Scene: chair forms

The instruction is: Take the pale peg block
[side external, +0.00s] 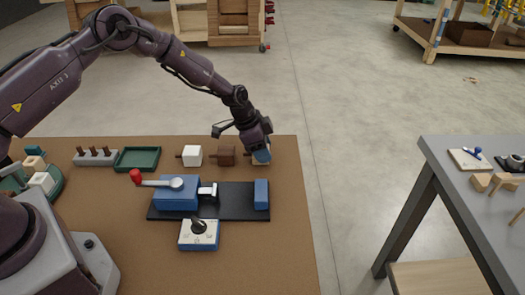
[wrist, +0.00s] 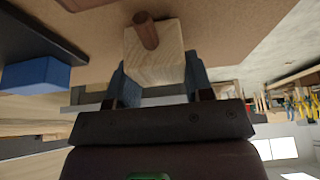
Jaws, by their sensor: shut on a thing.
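The pale peg block (wrist: 163,66) is a light wooden cube with a brown peg standing out of one face. In the wrist view it sits between the two blue fingers of my gripper (wrist: 157,82), which is shut on it. In the side view my gripper (side external: 261,157) is at the right end of a row of blocks, near the table's back right. There the fingers hide most of the pale block, and I cannot tell whether it touches the table.
A white block (side external: 192,154) and a brown block (side external: 226,154) stand left of my gripper. A black-based clamp fixture (side external: 235,208) with a red-knobbed lever lies in front. A green tray (side external: 137,159) and a peg rack (side external: 96,157) are further left.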

